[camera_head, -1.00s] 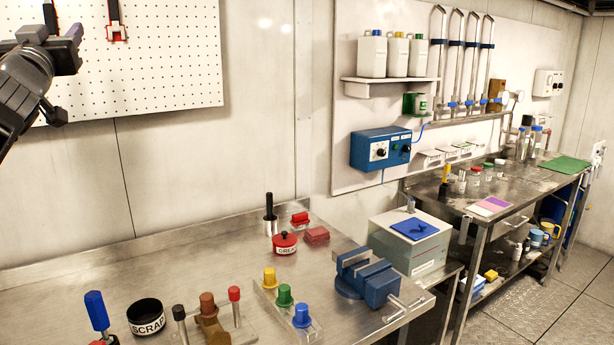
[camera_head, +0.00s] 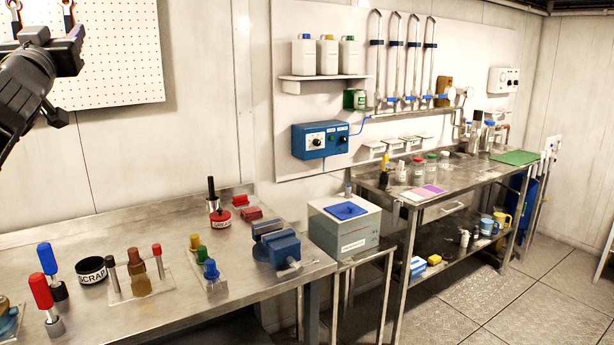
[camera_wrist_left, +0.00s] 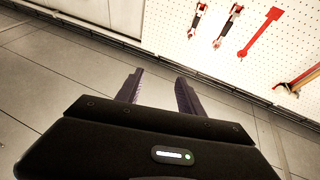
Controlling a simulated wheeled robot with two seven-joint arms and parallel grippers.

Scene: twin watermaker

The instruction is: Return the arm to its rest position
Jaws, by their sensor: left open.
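My left arm comes in at the upper left of the head view, raised in front of the pegboard. Its gripper (camera_head: 80,36) is high above the workbench and clear of it. In the left wrist view the two dark fingers (camera_wrist_left: 158,92) stand apart with nothing between them, so the gripper is open and empty. My right arm and gripper are not in view.
A steel workbench (camera_head: 150,222) carries a blue vise (camera_head: 276,247), a scrap tin (camera_head: 92,270) and several hand tools. A grey box (camera_head: 344,228) stands to its right, then a second steel bench (camera_head: 455,195). The pegboard (camera_head: 120,75) hangs behind my arm. Open floor (camera_head: 480,303) lies at the right.

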